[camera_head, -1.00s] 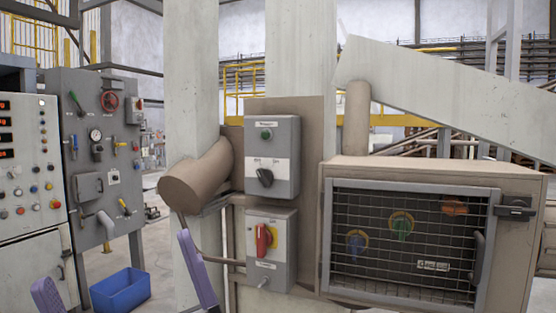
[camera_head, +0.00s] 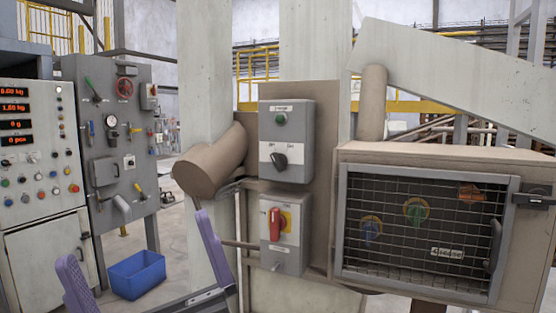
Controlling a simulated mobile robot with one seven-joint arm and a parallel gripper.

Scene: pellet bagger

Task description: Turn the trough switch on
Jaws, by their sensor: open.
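A grey switch box (camera_head: 286,140) is fixed to a brown panel near the picture's middle. It has a label at the top too blurred to read surely, a green button (camera_head: 280,118) and a black rotary knob (camera_head: 280,160), turned at a slant. Below it is a second grey box (camera_head: 285,232) with a red handle on a yellow plate (camera_head: 275,224), standing upright. I cannot tell for sure from the labels which is the trough switch. My gripper (camera_head: 136,238) shows two purple fingers, wide apart and empty, at lower left. Its right finger appears left of the lower box.
A mesh-fronted cabinet (camera_head: 420,238) with coloured knobs stands at right. A brown pipe (camera_head: 210,165) juts out left of the switch boxes. Control panels (camera_head: 40,150) stand at far left, with a blue bin (camera_head: 136,274) on the floor beside them.

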